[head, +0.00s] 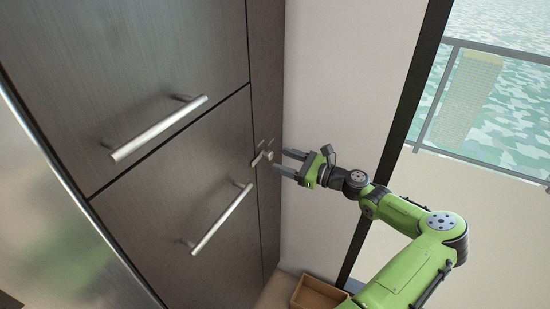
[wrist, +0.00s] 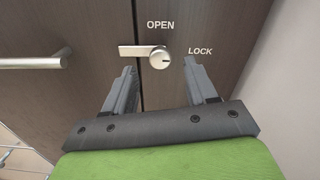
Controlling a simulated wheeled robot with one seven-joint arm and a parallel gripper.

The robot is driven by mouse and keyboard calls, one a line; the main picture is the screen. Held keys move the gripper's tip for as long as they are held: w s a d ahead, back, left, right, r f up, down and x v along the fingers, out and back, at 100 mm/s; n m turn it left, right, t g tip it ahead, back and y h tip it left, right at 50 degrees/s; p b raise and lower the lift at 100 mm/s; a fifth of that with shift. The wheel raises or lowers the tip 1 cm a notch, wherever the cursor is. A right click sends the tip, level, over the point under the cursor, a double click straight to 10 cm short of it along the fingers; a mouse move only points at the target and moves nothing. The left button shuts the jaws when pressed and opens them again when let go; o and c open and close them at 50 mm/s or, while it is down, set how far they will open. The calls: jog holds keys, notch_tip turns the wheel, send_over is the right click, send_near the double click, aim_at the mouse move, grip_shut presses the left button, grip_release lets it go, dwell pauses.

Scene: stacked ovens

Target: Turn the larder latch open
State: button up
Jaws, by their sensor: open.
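The larder latch (wrist: 160,57) is a round silver knob with a keyhole slot and a flat bar reaching left across the door gap. The word OPEN is printed above it and LOCK to its right. In the head view the latch (head: 262,158) sits on the dark cabinet edge beside the lower door. My gripper (wrist: 160,72) is open, its two grey fingers apart, one on each side below the knob. In the head view my gripper (head: 282,161) is just right of the latch, apart from it. Nothing is held.
The dark larder doors carry two silver bar handles, an upper one (head: 160,128) and a lower one (head: 222,219). A pale wall (head: 335,60) stands right of the cabinet. A small wooden box (head: 318,295) lies below my arm. A window (head: 490,90) is at the far right.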

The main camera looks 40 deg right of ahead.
aim_at(272, 157)
jog(key=x, duration=0.4)
jog(key=shift+s, duration=0.1)
jog(key=c, duration=1.1)
jog(key=shift+o, duration=0.2)
